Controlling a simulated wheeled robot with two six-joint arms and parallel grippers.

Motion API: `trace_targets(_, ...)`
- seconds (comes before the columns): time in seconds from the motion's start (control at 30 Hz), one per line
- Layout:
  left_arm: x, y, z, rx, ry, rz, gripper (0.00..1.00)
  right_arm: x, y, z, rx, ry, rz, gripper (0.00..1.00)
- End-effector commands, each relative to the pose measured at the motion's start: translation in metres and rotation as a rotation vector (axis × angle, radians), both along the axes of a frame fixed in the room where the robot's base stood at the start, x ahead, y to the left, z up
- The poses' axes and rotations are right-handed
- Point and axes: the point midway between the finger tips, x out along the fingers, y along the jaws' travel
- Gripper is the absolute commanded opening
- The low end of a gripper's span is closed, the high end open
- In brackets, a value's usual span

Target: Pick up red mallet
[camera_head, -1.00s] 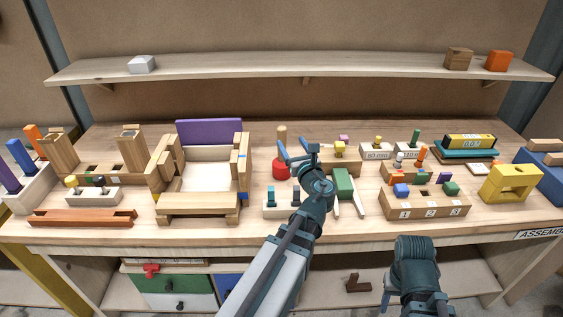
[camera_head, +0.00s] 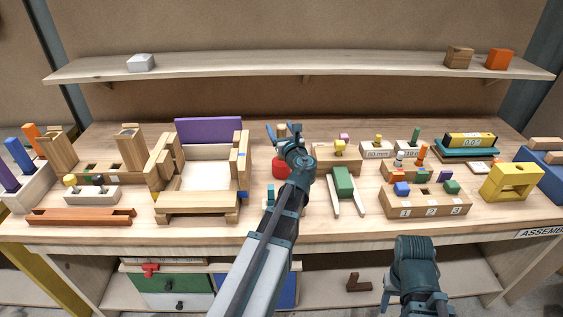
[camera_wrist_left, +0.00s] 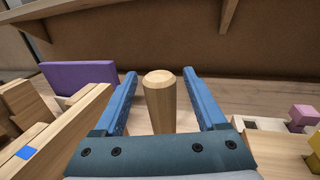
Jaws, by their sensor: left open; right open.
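The red mallet shows in the head view as a red head (camera_head: 280,168) on the table, partly hidden behind my left arm. Its wooden handle (camera_wrist_left: 159,100) stands up between the fingers in the left wrist view, with space on both sides. My left gripper (camera_head: 284,128) is open around the handle, fingers apart; it also shows in the left wrist view (camera_wrist_left: 160,95). The lower handle and the head are hidden by the gripper body in the wrist view. My right gripper (camera_head: 390,300) is low at the front, below the table edge, and its fingers are barely visible.
A wooden tray with a purple panel (camera_head: 208,131) stands left of the mallet. A green-topped clamp-like piece (camera_head: 343,182) and a numbered block (camera_head: 425,205) stand to the right. A shelf (camera_head: 300,66) runs above the table's back.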

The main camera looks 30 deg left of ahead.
Motion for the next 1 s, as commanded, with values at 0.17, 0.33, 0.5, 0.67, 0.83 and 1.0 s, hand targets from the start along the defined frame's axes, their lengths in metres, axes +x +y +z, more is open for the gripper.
trace_targets(0.17,0.0104,0.0101,0.0007,0.0,0.0,-0.001,0.73,0.0,0.0,0.0007,0.0,0.0,0.0,0.5)
trace_targets(0.33,0.0094,0.0094,0.0007,0.0,0.0,-0.001,0.7,0.0,0.0,0.0007,0.0,0.0,0.0,0.5)
trace_targets(0.5,0.0094,0.0093,0.0007,0.0,0.0,-0.001,0.39,0.0,0.0,0.0007,0.0,0.0,0.0,0.5)
trace_targets(0.67,0.0094,0.0093,0.0007,0.0,0.0,-0.001,0.1,0.0,0.0,0.0007,0.0,0.0,0.0,0.5)
trace_targets(0.83,0.0093,0.0092,0.0007,0.0,0.0,-0.001,0.0,0.0,0.0,0.0007,0.0,0.0,0.0,0.5)
trace_targets(1.0,0.0092,0.0092,0.0007,0.0,0.0,-0.001,0.0,0.0,0.0,0.0007,0.0,0.0,0.0,0.5)
